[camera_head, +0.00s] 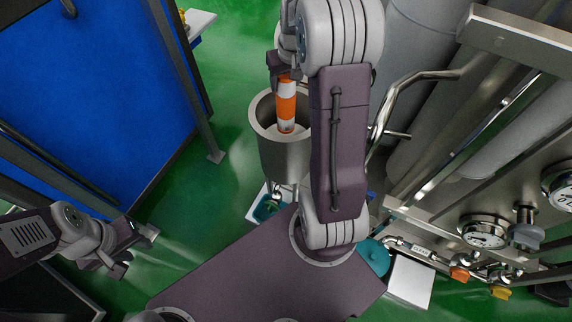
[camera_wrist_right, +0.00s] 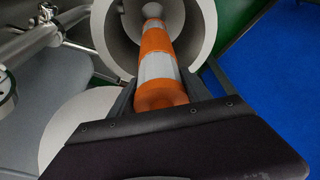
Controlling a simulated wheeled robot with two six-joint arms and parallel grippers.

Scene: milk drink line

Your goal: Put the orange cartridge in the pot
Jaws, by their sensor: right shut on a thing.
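The orange cartridge (camera_head: 287,104), with orange and white bands, is gripped at its upper end by my right gripper (camera_head: 284,72). It points down into the mouth of the grey metal pot (camera_head: 284,160). In the right wrist view the cartridge (camera_wrist_right: 158,65) runs away from the jaws toward the round opening of the pot (camera_wrist_right: 205,35). Its far end appears within the rim, but I cannot tell whether it touches the bottom. My left gripper (camera_head: 136,251) is open and empty at the lower left, well apart from the pot.
A blue panel (camera_head: 80,80) in a grey frame stands at the left. Steel pipes (camera_head: 400,95), gauges (camera_head: 484,232) and coloured valves fill the right. A white box (camera_head: 410,281) and a teal round thing (camera_head: 373,258) are at lower right. Green floor (camera_head: 230,60) is open left of the pot.

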